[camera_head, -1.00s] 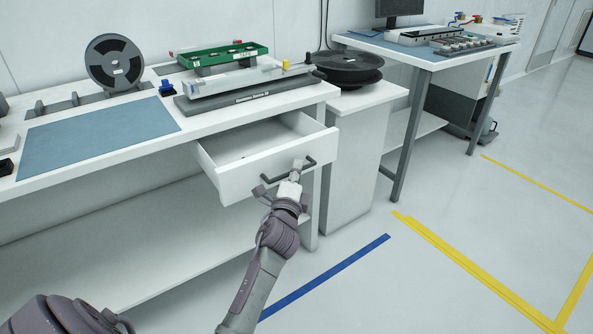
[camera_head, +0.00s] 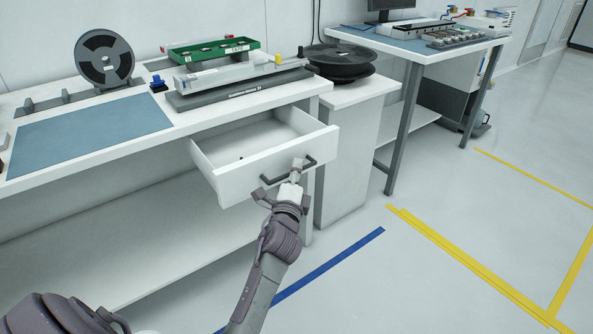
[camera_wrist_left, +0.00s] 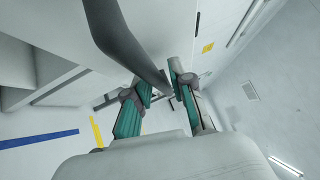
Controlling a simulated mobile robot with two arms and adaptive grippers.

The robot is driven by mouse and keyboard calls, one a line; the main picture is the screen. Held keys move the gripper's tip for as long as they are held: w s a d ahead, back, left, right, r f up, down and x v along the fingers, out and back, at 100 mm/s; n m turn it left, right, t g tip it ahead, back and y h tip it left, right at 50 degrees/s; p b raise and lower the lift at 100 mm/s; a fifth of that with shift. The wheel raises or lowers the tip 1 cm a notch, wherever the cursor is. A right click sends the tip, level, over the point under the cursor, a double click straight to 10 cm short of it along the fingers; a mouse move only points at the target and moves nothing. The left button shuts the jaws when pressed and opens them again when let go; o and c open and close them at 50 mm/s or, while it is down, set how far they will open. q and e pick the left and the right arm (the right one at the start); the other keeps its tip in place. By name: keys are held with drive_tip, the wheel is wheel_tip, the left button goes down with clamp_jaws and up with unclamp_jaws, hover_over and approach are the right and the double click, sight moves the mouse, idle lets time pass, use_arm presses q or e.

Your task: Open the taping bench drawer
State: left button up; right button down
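The taping bench drawer (camera_head: 247,178) is white and stands pulled out from under the bench top, its inside showing. Its dark bar handle (camera_head: 273,181) is on the front panel. My left gripper (camera_head: 295,172) is at the right part of this handle. In the left wrist view the handle (camera_wrist_left: 124,45) runs down between the two fingertips of the gripper (camera_wrist_left: 163,82), which close around it. A small dark thing lies in the drawer. My right gripper is not in view.
The bench top (camera_head: 80,167) holds a blue mat (camera_head: 90,135), a reel (camera_head: 104,58), a green tray (camera_head: 213,51) and a grey device. A white cabinet (camera_head: 350,150) stands right of the drawer. The floor in front is clear, with blue and yellow lines.

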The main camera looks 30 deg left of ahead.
use_arm(q)
drive_tip(key=r+v, duration=0.1)
drive_tip(key=v, duration=0.6)
drive_tip(key=shift+f, duration=0.55)
drive_tip(key=shift+s, duration=0.1)
